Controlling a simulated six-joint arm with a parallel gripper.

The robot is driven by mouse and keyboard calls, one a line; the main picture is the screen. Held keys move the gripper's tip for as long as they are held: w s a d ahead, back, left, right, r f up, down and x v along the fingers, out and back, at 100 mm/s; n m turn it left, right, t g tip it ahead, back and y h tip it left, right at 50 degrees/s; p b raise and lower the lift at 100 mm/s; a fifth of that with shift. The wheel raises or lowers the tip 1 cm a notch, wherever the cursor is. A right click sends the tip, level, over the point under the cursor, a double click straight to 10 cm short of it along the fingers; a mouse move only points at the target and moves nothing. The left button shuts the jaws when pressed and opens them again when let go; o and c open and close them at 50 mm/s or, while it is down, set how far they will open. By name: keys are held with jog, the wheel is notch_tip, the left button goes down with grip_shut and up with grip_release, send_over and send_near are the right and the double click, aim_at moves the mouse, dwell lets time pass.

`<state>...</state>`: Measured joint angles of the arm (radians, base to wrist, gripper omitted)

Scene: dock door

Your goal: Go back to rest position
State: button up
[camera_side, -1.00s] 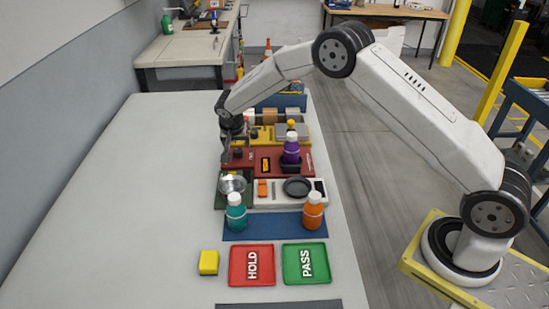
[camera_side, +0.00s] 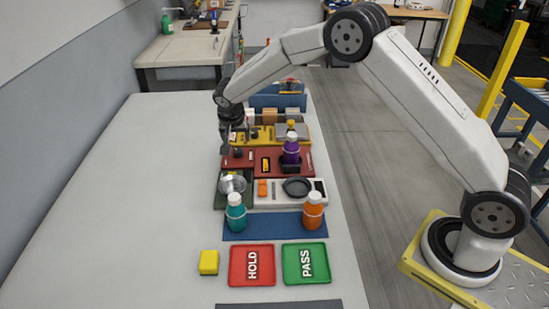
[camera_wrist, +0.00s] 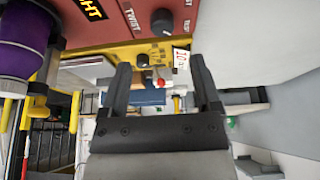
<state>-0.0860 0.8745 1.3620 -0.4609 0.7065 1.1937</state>
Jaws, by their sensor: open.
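My gripper (camera_side: 230,147) hangs over the left side of the row of stations, near the red panel (camera_side: 266,170). In the wrist view my gripper (camera_wrist: 160,72) shows two dark fingers spread apart with nothing between them. The red panel also shows at the top of the wrist view (camera_wrist: 120,22), with a dark knob (camera_wrist: 162,22) on it. A purple bottle (camera_side: 291,149) with a white cap stands in a dark holder on the red panel's right part.
A teal bottle (camera_side: 236,213) and an orange bottle (camera_side: 312,212) stand on a blue mat (camera_side: 275,227). A red HOLD tray (camera_side: 252,280), green PASS tray (camera_side: 320,264) and yellow block (camera_side: 208,262) lie in front. The table's left side (camera_side: 110,210) is clear.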

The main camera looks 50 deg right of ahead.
jog(key=s+r+n+y, duration=0.1)
jog(key=s+n, duration=0.3)
jog(key=s, duration=1.1)
jog(key=s+r+n+y, duration=0.2)
jog(key=s+n, duration=0.3)
jog(key=s, duration=1.1)
jog(key=shift+v, duration=0.75)
jog(key=shift+w+r, duration=0.1)
jog(key=shift+w, duration=0.05)
